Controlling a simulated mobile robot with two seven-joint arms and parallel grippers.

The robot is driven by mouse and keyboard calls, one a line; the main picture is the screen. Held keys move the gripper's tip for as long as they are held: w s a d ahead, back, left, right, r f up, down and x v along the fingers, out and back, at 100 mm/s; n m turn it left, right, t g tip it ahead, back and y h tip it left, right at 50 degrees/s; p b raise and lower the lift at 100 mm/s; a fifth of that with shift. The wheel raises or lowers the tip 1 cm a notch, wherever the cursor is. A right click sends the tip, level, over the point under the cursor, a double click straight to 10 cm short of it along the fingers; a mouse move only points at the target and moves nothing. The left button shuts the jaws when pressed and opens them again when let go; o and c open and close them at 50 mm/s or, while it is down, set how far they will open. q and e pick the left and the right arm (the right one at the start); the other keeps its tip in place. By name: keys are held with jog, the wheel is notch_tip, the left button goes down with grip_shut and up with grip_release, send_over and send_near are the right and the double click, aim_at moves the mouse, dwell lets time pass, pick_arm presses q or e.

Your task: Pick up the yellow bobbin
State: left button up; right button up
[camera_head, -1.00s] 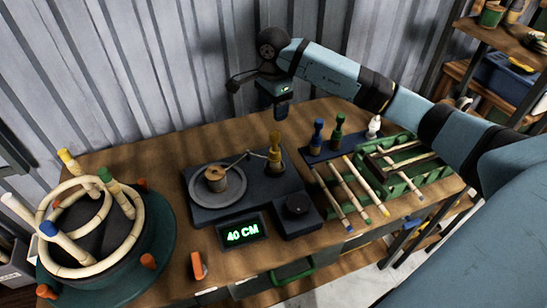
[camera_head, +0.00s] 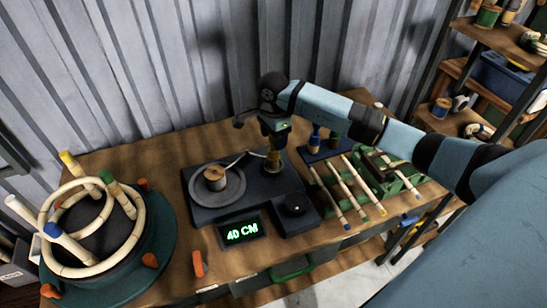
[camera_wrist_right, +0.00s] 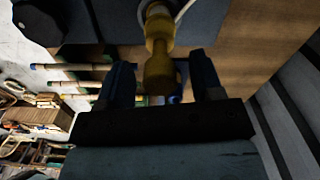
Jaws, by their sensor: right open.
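The yellow bobbin (camera_head: 273,160) stands upright at the back right of the dark winding machine (camera_head: 204,216), with a pale strand running from it toward the spool (camera_head: 214,178). My right gripper (camera_head: 274,143) is over the bobbin and hides its top in the head view. In the right wrist view, the yellow bobbin (camera_wrist_right: 158,72) shows between the two open fingers of my right gripper (camera_wrist_right: 160,62), with gaps on both sides. My left gripper is out of view.
A blue bobbin (camera_head: 315,140) and a green one (camera_head: 334,141) stand close to the right, partly behind my arm. Tipped rods (camera_head: 350,181) lie on a green rack. A rattan ring form (camera_head: 92,215) stands at left. The display (camera_head: 242,232) reads 40 CM.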

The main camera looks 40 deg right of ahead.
grip_shut()
